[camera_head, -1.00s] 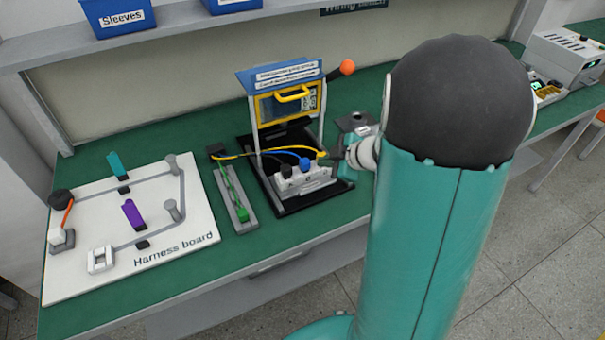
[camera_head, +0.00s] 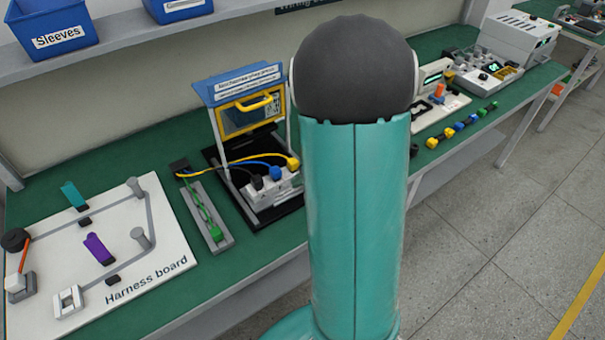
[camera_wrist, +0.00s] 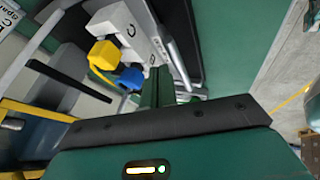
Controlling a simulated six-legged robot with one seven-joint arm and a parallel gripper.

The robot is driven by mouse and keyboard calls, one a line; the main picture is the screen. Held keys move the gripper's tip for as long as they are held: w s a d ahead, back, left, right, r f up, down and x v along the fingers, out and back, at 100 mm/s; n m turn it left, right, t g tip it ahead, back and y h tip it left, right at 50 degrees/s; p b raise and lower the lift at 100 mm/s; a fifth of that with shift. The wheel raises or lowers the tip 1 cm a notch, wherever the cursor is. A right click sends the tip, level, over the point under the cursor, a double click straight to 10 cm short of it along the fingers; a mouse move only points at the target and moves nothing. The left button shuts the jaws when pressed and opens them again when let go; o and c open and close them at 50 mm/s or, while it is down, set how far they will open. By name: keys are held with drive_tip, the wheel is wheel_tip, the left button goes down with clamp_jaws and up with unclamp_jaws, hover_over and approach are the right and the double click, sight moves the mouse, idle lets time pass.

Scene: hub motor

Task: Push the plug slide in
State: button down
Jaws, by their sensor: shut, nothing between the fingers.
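A narrow grey rail (camera_head: 192,205) lies on the bench with a green plug (camera_head: 215,232) near its front end. I cannot tell for certain whether this is the plug slide. A green wire runs along the rail. Beside it, a white block (camera_head: 262,192) in the black fixture carries a black, a blue (camera_head: 275,173) and a yellow plug (camera_head: 293,163). In the wrist view the yellow plug (camera_wrist: 103,55), blue plug (camera_wrist: 131,78) and white block (camera_wrist: 130,30) lie beyond my gripper (camera_wrist: 158,85). My gripper is shut and empty; my arm hides it in the head view.
The fixture's blue-topped frame (camera_head: 245,85) with a yellow handle stands behind the white block. The harness board (camera_head: 150,275) with posts and clips lies left. Several small coloured connectors (camera_head: 460,127) and instruments lie right. A shelf with blue bins (camera_head: 50,30) hangs above.

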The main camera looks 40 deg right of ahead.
sight(280, 192)
drive_tip(key=x, duration=0.5)
drive_tip(key=shift+w+r, duration=0.1)
drive_tip(key=shift+w, duration=0.05)
